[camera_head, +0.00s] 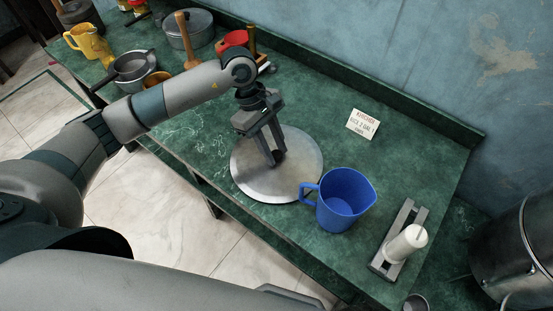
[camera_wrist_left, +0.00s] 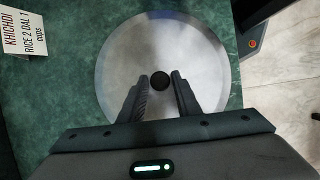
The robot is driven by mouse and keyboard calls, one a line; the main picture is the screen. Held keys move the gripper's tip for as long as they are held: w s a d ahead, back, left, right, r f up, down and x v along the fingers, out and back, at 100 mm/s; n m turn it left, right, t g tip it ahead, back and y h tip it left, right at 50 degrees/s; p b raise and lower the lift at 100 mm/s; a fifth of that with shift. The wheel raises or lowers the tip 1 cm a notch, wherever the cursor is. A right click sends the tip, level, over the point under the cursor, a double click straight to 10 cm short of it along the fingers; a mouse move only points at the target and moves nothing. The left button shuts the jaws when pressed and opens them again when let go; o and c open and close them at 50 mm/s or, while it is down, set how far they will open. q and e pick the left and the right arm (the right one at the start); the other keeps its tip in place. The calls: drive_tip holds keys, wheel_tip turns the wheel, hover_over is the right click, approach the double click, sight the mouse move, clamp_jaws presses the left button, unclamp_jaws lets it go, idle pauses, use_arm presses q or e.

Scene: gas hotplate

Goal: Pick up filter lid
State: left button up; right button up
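The filter lid (camera_head: 300,165) is a flat, round, silver metal disc lying on the green counter. In the left wrist view the lid (camera_wrist_left: 205,50) fills the middle, with a small black knob (camera_wrist_left: 160,82) at its centre. My left gripper (camera_head: 276,158) points down over the middle of the lid. In the left wrist view its open fingertips (camera_wrist_left: 160,80) stand on either side of the knob, with a small gap on each side. In the head view the fingers partly hide the knob. I cannot tell how high the fingertips are above the disc. My right gripper is not in view.
A blue jug (camera_head: 342,203) stands close to the lid's right edge. A white candle-like cylinder (camera_head: 407,243) lies on a grey holder farther right. A recipe card (camera_head: 362,125) stands behind. Pots (camera_head: 188,30), pans (camera_head: 132,68) and a yellow jug (camera_head: 84,40) crowd the far left.

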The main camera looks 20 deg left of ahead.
sight(274, 152)
use_arm(q)
drive_tip(key=c, duration=0.5)
clamp_jaws()
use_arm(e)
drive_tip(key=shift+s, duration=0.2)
